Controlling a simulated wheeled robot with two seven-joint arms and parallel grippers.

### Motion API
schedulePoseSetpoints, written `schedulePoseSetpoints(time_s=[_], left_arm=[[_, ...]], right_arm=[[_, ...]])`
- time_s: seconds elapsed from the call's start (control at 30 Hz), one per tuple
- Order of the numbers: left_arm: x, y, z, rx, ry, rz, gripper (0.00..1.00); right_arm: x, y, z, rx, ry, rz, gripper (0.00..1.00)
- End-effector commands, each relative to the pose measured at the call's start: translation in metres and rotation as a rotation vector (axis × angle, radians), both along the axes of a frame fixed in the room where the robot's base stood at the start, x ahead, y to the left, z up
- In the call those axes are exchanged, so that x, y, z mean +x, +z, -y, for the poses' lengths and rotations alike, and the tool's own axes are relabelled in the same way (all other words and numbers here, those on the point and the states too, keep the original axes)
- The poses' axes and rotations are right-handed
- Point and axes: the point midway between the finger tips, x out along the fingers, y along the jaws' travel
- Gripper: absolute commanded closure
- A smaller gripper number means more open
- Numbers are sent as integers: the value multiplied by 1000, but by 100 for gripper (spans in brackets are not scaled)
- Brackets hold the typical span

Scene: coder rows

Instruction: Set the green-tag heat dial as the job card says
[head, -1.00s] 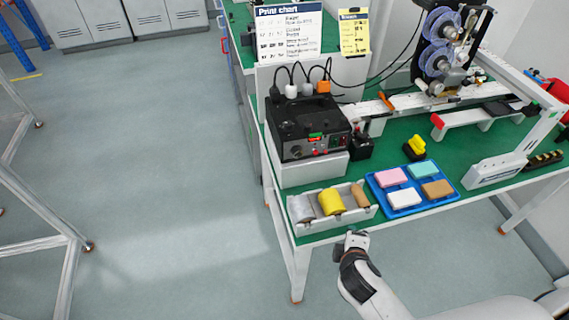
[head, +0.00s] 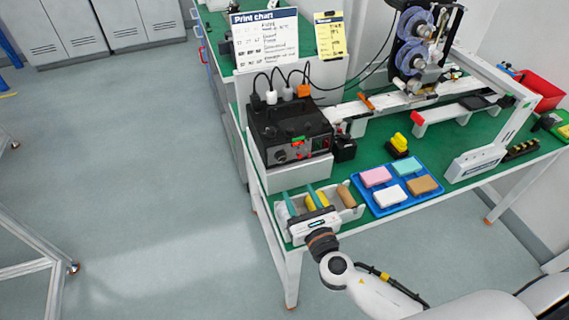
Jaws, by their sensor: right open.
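A black heat controller box (head: 290,125) stands on a pale block at the table's left end. Its front has a dark round dial (head: 281,156), a small green tag (head: 298,139) and red-lit parts. The dial's setting is too small to read. A white print chart (head: 265,38) and a yellow card (head: 329,36) stand behind the box; their small print is unreadable. My right gripper (head: 298,192) is open, its two teal fingers over the parts tray, below and in front of the box, apart from the dial. My left gripper is out of view.
The parts tray (head: 350,213) holds a yellow roll and a tan roll, partly hidden by my gripper. A blue tray (head: 409,205) holds coloured blocks to the right. Cables rise behind the box. A reel machine (head: 415,50) stands at the back.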

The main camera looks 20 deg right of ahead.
Motion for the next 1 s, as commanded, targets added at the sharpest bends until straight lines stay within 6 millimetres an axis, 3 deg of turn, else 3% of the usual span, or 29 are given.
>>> schedulePoseSetpoints(time_s=[0.5, 0.7, 1.0], left_arm=[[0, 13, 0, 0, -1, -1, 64], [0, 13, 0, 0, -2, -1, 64], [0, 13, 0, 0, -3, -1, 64]], right_arm=[[94, 2, -3, 9, -4, 1, 52], [111, 1, -3, 8, -4, -1, 52], [113, 1, -3, 9, -4, -1, 52]])
